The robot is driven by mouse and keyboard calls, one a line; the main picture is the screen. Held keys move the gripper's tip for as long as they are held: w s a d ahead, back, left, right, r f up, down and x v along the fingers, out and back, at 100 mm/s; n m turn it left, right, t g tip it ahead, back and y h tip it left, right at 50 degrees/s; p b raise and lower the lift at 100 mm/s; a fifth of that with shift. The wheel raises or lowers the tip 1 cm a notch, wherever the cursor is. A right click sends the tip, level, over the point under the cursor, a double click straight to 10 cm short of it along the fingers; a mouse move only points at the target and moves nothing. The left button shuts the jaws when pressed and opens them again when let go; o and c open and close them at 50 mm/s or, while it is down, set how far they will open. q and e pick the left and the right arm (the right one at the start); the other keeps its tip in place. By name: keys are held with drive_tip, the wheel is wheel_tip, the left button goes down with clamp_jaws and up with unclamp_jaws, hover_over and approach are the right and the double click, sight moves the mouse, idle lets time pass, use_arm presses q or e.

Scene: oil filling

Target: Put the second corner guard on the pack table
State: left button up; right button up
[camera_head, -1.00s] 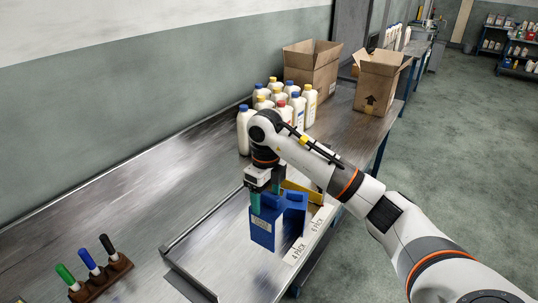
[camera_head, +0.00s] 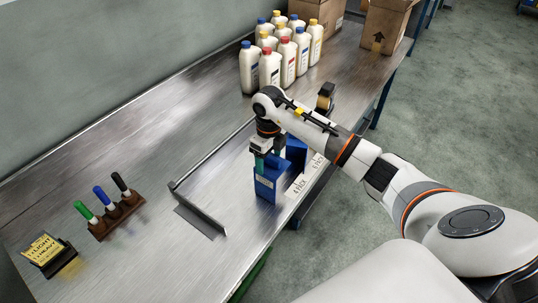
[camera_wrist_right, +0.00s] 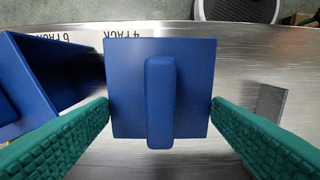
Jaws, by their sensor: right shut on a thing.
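My right gripper (camera_head: 266,158) points down, its green fingers shut on the sides of a blue corner guard (camera_head: 265,187). In the right wrist view this guard (camera_wrist_right: 195,85) is a square blue panel with a raised rib, between the two fingers. A second blue corner guard (camera_head: 297,150) stands just behind it, partly hidden by my arm; it shows at the left of the right wrist view (camera_wrist_right: 35,75). Both are over the front part of the metal pack table (camera_head: 130,165). I cannot tell whether the held guard touches the table. My left gripper is out of view.
A 4 PACK label (camera_head: 300,188) and a 6 PACK label (camera_head: 317,163) lie at the table's front edge. A raised metal rim (camera_head: 202,214) stands left of the guards. Several white bottles (camera_head: 268,66) and cartons (camera_head: 385,25) are behind. A pen rack (camera_head: 117,214) stands left.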

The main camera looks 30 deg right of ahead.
drive_tip(key=shift+f, duration=0.2)
drive_tip(key=o, duration=1.1)
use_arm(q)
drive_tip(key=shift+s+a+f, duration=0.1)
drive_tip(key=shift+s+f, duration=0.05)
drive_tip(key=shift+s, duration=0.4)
use_arm(e)
drive_tip(key=shift+o, duration=0.8)
drive_tip(key=shift+r, duration=0.1)
drive_tip(key=shift+r, duration=0.2)
use_arm(q)
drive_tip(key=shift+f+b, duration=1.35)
drive_tip(key=shift+b, duration=0.1)
use_arm(e)
wheel_tip(320, 180, up, 12)
drive_tip(key=shift+f, duration=0.15)
